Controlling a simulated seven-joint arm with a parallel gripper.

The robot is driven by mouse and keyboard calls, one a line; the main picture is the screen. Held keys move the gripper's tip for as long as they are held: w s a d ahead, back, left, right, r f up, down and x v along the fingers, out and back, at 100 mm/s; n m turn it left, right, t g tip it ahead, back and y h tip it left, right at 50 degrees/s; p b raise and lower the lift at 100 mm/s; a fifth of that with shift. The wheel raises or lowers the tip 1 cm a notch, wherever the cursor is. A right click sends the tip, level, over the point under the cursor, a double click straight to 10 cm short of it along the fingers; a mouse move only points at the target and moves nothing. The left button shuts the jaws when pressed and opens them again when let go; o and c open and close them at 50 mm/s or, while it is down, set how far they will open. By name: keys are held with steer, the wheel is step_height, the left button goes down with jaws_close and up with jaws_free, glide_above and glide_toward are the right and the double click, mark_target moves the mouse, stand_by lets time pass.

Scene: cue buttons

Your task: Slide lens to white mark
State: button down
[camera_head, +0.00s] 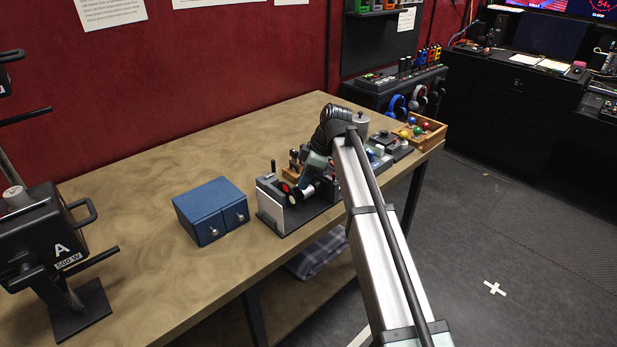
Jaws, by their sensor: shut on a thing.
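A small bench device with a dark base plate (292,228) and a pale front panel (271,212) stands near the table's front edge. Red and cream round parts show at its top, beside my gripper (304,190). My gripper reaches down into the device from the right and is shut on a small part there, seemingly the lens; fingers and arm hide most of it. I cannot make out the white mark on the device.
A blue two-door box (210,210) stands just left of the device. A black lamp marked A (48,240) is at far left. Behind my arm are a grey canister (362,122) and a wooden tray of coloured balls (420,131). The table's middle left is clear.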

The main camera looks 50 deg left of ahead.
steer(key=c, duration=1.1)
jaws_free()
steer(key=shift+c, duration=0.2)
steer(key=v, duration=1.4)
